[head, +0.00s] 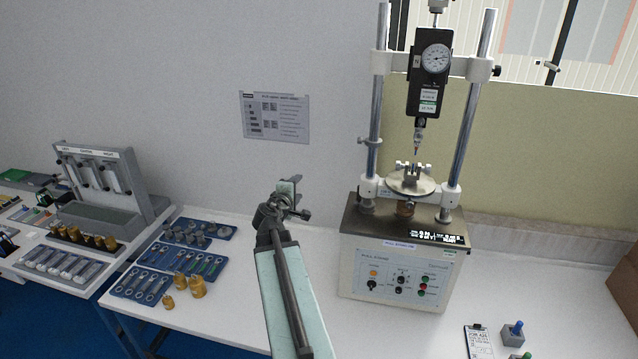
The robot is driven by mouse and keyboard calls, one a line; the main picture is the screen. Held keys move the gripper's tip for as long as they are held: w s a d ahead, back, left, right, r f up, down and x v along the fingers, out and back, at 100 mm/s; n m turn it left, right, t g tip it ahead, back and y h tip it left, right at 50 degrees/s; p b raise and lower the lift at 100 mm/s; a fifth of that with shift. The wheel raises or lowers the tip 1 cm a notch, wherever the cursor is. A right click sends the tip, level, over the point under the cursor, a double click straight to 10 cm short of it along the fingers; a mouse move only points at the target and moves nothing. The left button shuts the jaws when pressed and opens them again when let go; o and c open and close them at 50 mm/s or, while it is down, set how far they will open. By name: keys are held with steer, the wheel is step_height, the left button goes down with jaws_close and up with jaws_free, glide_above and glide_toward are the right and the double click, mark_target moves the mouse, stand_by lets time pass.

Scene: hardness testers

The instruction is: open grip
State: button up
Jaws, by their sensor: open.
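My gripper (293,199) is at the end of my pale green arm, left of the test stand and in front of the wall. It is small and seen partly from behind; its jaws are open and I see nothing between them. The test stand (400,270) has a grey-white base with a control panel, two steel columns and a black force gauge (429,75) with a round dial. A pointed tip hangs below the gauge. A small metal grip (409,171) sits on the round plate (412,186) under it, apart from my gripper. Its jaw opening is too small to tell.
Blue trays (200,232) of metal parts and brass weights (198,287) lie left on the white table (230,325). A grey rack (110,190) stands farther left. A clipboard (479,342) and a blue-knobbed block (513,333) lie front right. A brown box (626,285) is at the right edge.

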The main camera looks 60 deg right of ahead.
steer(key=m+g+h+p, duration=0.2)
steer(key=m+g+p, duration=0.2)
steer(key=g+p, duration=0.15)
glide_toward(397, 168)
steer(key=d, duration=0.6)
steer(key=d+f, duration=0.1)
steer(key=d, duration=0.2)
steer(key=d+b, duration=0.1)
steer(key=d, duration=0.1)
steer(key=shift+w+d+f, duration=0.2)
steer(key=shift+w, duration=0.1)
jaws_close()
steer(key=shift+f+b, duration=0.35)
steer(key=shift+b, duration=0.55)
steer(key=b, duration=0.1)
steer(key=h+b, duration=0.1)
steer(key=b, duration=0.1)
steer(key=shift+f+m+h, duration=0.25)
steer(key=shift+m+h, duration=0.05)
steer(key=h+b, duration=0.1)
steer(key=b, duration=0.2)
steer(key=shift+r+m+h+b, duration=0.25)
steer(key=shift+m+h+b, duration=0.15)
steer(key=shift+a+r, duration=0.1)
steer(key=shift+r, duration=0.25)
